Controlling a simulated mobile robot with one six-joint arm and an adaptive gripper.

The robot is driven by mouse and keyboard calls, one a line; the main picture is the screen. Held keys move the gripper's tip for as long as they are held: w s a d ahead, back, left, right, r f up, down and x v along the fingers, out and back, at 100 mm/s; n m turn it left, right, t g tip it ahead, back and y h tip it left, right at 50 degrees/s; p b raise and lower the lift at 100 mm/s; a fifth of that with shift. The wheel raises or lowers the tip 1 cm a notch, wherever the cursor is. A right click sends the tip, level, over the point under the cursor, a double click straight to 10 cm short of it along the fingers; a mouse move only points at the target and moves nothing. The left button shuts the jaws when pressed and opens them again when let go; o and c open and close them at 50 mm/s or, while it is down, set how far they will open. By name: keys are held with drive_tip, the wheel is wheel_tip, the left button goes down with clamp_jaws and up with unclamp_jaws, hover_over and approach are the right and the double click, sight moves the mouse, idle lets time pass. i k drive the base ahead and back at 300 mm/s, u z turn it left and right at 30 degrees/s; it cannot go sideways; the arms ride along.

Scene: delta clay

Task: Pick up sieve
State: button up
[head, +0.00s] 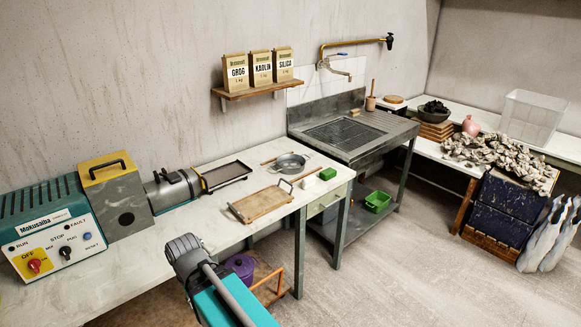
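A round, shallow grey metal vessel with small side handles (289,163) stands on the pale worktable, near its back right part. It is the most sieve-like thing in view, but I cannot make out a mesh. A thin wooden stick lies just behind it and another lies at its front right. My arm shows at the lower middle, in front of the table and apart from the vessel. I cannot make out my gripper's fingers in this view.
The worktable (185,232) also bears a wooden board with wire handles (262,203), a black tray (224,175), a green block (327,174), a white block (308,181) and a machine (50,232) at left. A shelf with bags (258,90) hangs above. A metal sink (350,135) stands right.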

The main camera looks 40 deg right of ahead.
sight(290, 165)
drive_tip(key=k, duration=1.35)
drive_tip(key=z, duration=0.15)
drive_tip(key=i, duration=0.5)
drive_tip(key=z, duration=0.85)
drive_tip(key=i, duration=1.75)
drive_tip(key=u, duration=0.4)
drive_tip(key=i, duration=0.7)
drive_tip(key=u, duration=0.45)
